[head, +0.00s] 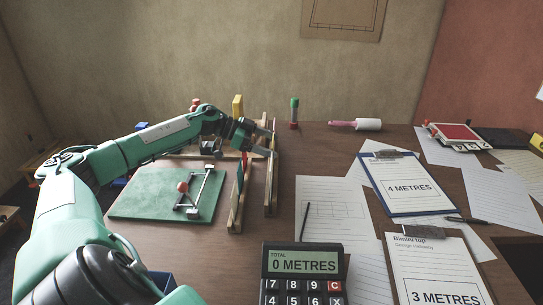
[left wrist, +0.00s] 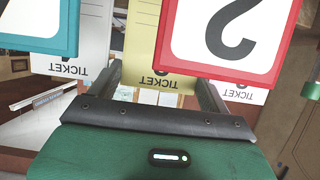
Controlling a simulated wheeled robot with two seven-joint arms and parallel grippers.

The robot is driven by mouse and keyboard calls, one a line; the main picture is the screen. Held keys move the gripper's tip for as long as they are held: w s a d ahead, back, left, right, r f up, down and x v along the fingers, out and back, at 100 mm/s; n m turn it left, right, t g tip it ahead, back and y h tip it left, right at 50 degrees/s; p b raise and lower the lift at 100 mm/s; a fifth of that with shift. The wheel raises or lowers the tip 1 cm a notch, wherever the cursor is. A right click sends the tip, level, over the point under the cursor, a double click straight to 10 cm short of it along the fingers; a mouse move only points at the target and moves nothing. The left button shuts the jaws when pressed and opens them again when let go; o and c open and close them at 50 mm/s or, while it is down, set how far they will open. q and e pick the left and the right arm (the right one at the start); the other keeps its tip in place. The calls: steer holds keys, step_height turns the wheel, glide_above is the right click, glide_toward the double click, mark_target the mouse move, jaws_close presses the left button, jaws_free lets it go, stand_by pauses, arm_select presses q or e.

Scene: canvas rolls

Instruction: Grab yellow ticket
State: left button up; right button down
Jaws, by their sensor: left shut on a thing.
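The yellow ticket (left wrist: 143,48) shows in the left wrist view, with the word TICKET upside down and its right part behind a red-bordered card (left wrist: 235,35). My left gripper (left wrist: 158,82) has one finger at each side of the ticket's lower end and is shut on it. White tickets (left wrist: 70,65) hang on both sides. In the head view my left gripper (head: 262,139) is over two narrow wooden racks (head: 271,195), and the held ticket cannot be made out. A yellow upright piece (head: 238,104) stands behind my arm. My right gripper is not in view.
A green mat (head: 140,200) with a small metal frame lies left of the racks. A calculator (head: 303,270), papers and clipboards (head: 408,185) cover the right side. A green-topped post (head: 294,112) and a lint roller (head: 357,125) are at the back. A blue-bordered card (left wrist: 35,40) is close left of the gripper.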

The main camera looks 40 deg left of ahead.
arm_select(q)
steer(key=shift+r, duration=0.15)
step_height(320, 180, up, 6)
steer(key=b, duration=0.1)
steer(key=s+d+b, duration=0.3)
steer(key=s+b, duration=0.1)
steer(key=s, duration=0.4)
steer(key=s+d+b, duration=0.4)
steer(key=s, duration=0.4)
steer(key=shift+s+r, duration=0.35)
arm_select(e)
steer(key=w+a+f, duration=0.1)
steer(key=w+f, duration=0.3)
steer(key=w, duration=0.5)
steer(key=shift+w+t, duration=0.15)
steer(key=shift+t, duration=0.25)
